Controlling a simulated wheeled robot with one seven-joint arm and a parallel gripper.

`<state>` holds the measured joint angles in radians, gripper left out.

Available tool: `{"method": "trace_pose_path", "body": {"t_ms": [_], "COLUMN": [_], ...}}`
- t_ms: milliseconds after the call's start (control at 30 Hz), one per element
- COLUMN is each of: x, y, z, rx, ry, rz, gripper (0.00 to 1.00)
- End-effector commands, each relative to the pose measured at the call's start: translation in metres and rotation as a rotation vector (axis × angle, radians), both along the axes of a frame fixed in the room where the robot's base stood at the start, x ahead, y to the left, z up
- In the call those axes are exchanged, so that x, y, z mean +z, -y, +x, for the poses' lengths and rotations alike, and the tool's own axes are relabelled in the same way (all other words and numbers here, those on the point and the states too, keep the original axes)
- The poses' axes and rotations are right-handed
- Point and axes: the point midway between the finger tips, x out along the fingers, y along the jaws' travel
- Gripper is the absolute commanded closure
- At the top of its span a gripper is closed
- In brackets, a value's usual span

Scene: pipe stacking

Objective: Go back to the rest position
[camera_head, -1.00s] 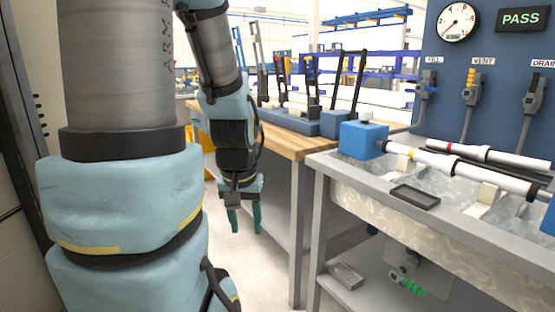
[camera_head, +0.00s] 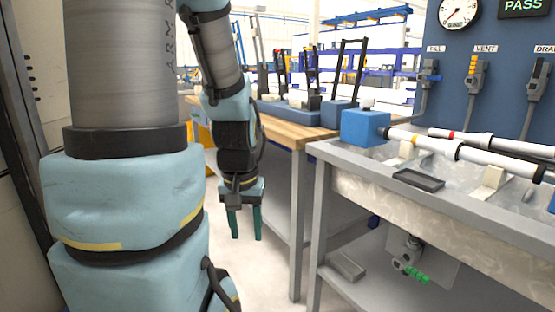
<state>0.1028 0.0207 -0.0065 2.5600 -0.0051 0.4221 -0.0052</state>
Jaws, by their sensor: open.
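My gripper (camera_head: 244,224) hangs at the end of my arm near the middle of the view, fingers pointing down. Its two green fingers are apart with nothing between them. It is over the floor, left of the wooden bench and the grey test stand, and apart from both.
A wooden bench (camera_head: 288,132) with blue fixtures (camera_head: 300,113) stands behind my gripper. At right, a grey stand with a water trough (camera_head: 400,180) carries white pipes (camera_head: 437,147), a blue block (camera_head: 364,127) and a black tray (camera_head: 418,180). A blue panel with gauge (camera_head: 458,10) rises behind. Floor beneath my gripper is clear.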

Motion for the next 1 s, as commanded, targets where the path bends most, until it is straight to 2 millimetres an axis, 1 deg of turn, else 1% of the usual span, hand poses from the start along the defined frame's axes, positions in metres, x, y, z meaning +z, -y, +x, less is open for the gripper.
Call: {"method": "trace_pose_path", "body": {"t_ms": [33,167,267,367,400,600,700,833,900,1000], "x": [0.014,0.034,0.054,0.084,0.098,0.162,0.19,0.216,0.224,0.23], "y": [0.0,0.0,0.0,0.0,0.0,0.0,0.0,0.0,0.0,0.0], "z": [0.0,0.0,0.0,0.0,0.0,0.0,0.0,0.0,0.0,0.0], "rx": [0.0,0.0,0.0,0.0,0.0,0.0,0.0,0.0,0.0,0.0], "ry": [0.0,0.0,0.0,0.001,0.001,0.001,0.0,0.0,0.0,0.0], "rz": [0.0,0.0,0.0,0.0,0.0,0.0,0.0,0.0,0.0,0.0], "gripper": [0.51,0.51,0.51,0.51,0.51,0.51,0.51,0.51,0.51,0.51]}}
